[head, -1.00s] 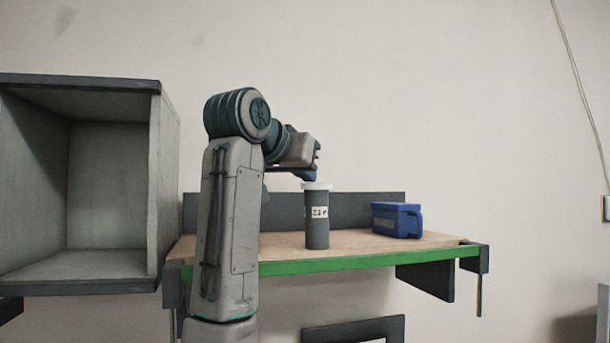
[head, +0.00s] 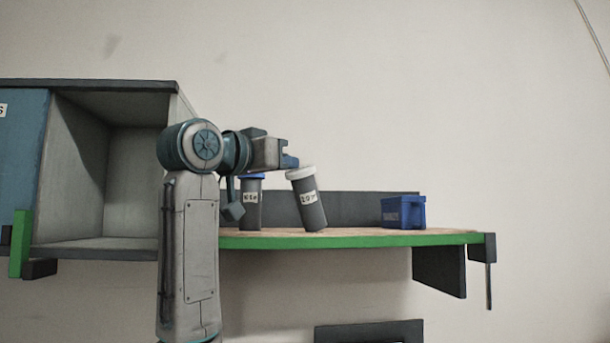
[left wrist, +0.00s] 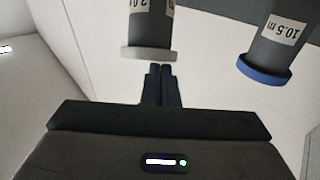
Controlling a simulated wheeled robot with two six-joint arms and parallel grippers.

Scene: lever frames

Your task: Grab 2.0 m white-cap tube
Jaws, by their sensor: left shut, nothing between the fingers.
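The white-cap tube (head: 309,205) is dark grey with a pale label. It stands tilted on the shelf, its top leaning left in the head view. In the left wrist view the white-cap tube (left wrist: 151,28) reads "2.0 m" and its cap is just beyond my fingertips. My left gripper (head: 291,161) is at the cap's upper left, shut and empty; its closed fingers (left wrist: 162,72) also show in the wrist view. They look close to or against the cap; I cannot tell if they touch. My right gripper is not in view.
A blue-cap tube (head: 252,205) stands left of it, partly behind my arm; in the wrist view the blue-cap tube (left wrist: 273,50) reads "10.5 m". A blue bin (head: 403,212) sits on the green-edged shelf (head: 350,241) at right. An open grey cabinet (head: 77,180) is at left.

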